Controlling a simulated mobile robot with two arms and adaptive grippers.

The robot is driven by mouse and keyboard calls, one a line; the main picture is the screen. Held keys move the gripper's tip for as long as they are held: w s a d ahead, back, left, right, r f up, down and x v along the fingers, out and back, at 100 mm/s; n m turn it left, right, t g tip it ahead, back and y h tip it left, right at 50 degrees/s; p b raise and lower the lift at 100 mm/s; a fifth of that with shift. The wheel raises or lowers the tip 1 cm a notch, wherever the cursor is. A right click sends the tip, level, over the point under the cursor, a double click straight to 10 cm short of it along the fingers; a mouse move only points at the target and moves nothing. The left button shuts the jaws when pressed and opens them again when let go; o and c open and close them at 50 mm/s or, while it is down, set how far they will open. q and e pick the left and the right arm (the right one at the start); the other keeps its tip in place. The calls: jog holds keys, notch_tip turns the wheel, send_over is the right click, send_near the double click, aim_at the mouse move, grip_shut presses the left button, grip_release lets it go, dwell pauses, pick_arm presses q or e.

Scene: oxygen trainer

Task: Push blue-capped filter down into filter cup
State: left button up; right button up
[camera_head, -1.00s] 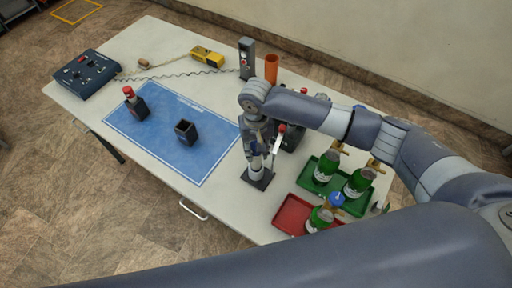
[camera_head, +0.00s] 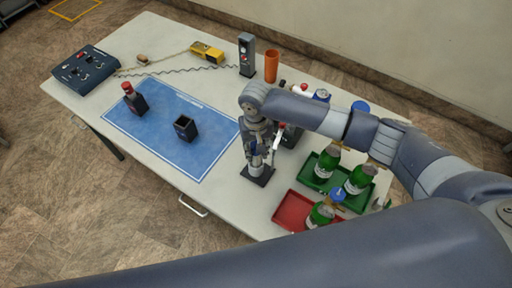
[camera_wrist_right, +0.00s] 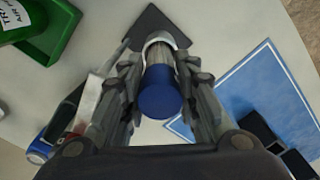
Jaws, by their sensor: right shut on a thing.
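In the right wrist view, my right gripper (camera_wrist_right: 160,90) is shut on the blue-capped filter (camera_wrist_right: 160,95), with fingers on both sides. The round blue cap faces the camera, and the grey ribbed filter body shows beyond it. The filter's far end meets the pale rim of the filter cup (camera_wrist_right: 161,38); how deep it sits I cannot tell. In the head view, the cup (camera_head: 256,169) stands upright on a dark square base (camera_head: 258,179), directly below my right gripper (camera_head: 257,150). The gripper hides most of the filter there. My left gripper is not in view.
A green tray (camera_head: 311,182) and a red tray (camera_head: 284,217) with green bottles stand right of the cup. Dark items crowd close behind the gripper.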

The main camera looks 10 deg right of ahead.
jog(key=shift+f+b, duration=0.45)
jog(key=shift+f, duration=0.75)
jog(key=o, duration=1.1)
jog(key=shift+o, duration=0.2)
notch_tip(320, 180, up, 12)
jog(key=shift+a, duration=0.15)
jog(key=shift+f, duration=0.1)
